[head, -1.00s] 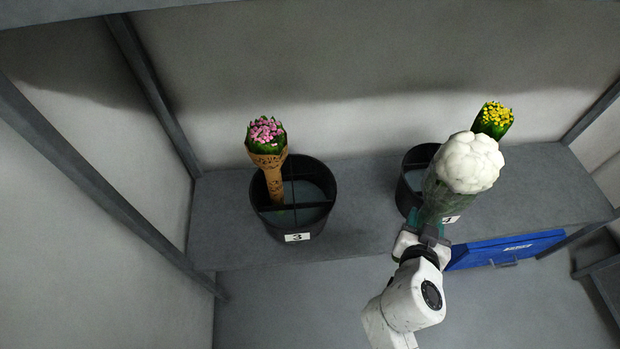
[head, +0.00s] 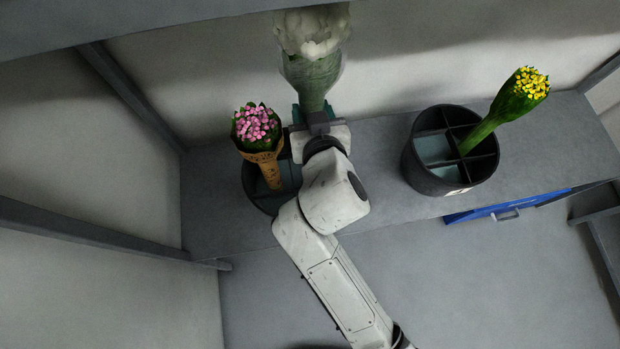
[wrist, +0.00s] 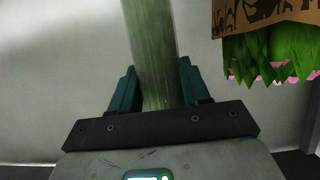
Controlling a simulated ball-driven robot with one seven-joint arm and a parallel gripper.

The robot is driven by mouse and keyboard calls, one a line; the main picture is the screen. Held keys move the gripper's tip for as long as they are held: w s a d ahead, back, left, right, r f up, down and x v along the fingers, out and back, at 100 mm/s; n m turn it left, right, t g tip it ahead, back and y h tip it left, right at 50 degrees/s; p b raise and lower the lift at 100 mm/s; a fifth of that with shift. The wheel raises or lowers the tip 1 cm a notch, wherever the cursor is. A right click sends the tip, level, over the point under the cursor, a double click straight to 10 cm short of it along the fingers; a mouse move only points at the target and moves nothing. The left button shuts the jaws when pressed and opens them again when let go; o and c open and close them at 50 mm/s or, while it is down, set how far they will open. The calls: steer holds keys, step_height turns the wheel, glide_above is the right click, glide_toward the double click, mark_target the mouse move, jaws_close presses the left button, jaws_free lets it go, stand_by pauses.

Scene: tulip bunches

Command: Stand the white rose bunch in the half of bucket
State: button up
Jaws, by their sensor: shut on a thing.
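The white rose bunch (head: 312,50) is upright in the head view, its white blooms at the top edge and its green wrapped stems below. My gripper (head: 313,112) is shut on its stems. In the wrist view the stems (wrist: 150,50) run up between the teal fingers of my gripper (wrist: 153,90). The left bucket (head: 258,198) is dark and stands on the shelf, partly hidden by my arm. It holds a pink bunch in brown paper (head: 258,135), just left of my gripper. The right bucket (head: 425,182) is divided and holds a yellow bunch (head: 515,100) leaning right.
The grey shelf (head: 375,150) is clear between the two buckets. Another shelf edge crosses the top left, and posts stand at the sides.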

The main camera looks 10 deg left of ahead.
step_height(320, 180, down, 20)
steer(key=b, duration=0.8)
steer(key=shift+s+a+f, duration=0.1)
steer(key=shift+a, duration=0.05)
steer(key=shift+f+b, duration=0.1)
steer(key=shift+b, duration=0.2)
steer(key=o, duration=1.3)
steer(key=v, duration=1.2)
